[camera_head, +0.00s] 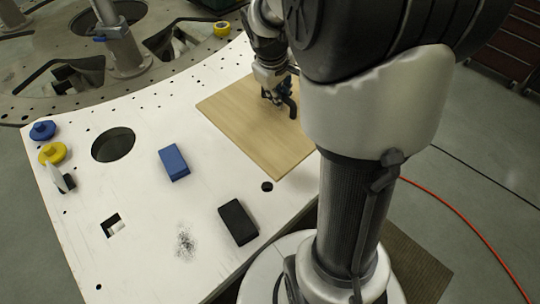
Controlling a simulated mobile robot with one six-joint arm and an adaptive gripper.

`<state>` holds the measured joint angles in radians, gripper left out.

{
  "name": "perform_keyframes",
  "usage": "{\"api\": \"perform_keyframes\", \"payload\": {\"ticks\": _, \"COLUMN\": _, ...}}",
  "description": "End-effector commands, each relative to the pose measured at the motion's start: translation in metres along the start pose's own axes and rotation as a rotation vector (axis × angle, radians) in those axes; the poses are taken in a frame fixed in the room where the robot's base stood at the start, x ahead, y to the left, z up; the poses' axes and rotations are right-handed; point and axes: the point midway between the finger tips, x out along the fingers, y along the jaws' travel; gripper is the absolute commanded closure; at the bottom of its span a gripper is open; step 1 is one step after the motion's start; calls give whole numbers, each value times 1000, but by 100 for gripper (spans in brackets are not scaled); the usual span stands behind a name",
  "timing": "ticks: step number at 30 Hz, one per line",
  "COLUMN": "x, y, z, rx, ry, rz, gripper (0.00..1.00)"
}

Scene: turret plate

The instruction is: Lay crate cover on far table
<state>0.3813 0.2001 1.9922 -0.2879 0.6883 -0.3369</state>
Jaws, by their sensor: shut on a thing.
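The crate cover appears to be the flat, light wooden board (245,135) in the upper middle, over the right part of the white plate (140,215). My gripper (283,98) points down at the board's upper right part and is shut on it, seemingly at a small dark grip there. My arm hides the board's right corner. I cannot tell whether the board rests on the plate or hangs just above it. No surface can be clearly told as the far table.
A blue block (174,162) and a black block (238,222) lie on the plate. Blue (42,130) and yellow (53,152) knobs stand at its left edge, near a round hole. A grey metal plate (60,50) with openings and a post lies behind. A red cable crosses the floor at right.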

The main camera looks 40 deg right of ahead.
Motion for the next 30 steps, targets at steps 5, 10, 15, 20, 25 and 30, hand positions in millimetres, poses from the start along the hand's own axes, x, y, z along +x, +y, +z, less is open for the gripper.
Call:
{"api": "perform_keyframes", "payload": {"ticks": 5, "x": 36, "y": -11, "z": 6, "rx": -2, "ry": -3, "rz": -1, "gripper": 100}}
{"api": "perform_keyframes", "payload": {"ticks": 10, "x": 76, "y": -24, "z": 12, "rx": -2, "ry": -4, "rz": -2, "gripper": 100}}
{"api": "perform_keyframes", "payload": {"ticks": 15, "x": 112, "y": -35, "z": 17, "rx": -3, "ry": -2, "rz": -2, "gripper": 100}}
{"api": "perform_keyframes", "payload": {"ticks": 20, "x": 135, "y": -42, "z": 20, "rx": -1, "ry": 0, "rz": -1, "gripper": 100}}
{"api": "perform_keyframes", "payload": {"ticks": 25, "x": 143, "y": -44, "z": 21, "rx": 0, "ry": 2, "rz": 1, "gripper": 100}}
{"api": "perform_keyframes", "payload": {"ticks": 30, "x": 158, "y": -49, "z": 24, "rx": -1, "ry": -1, "rz": -1, "gripper": 100}}
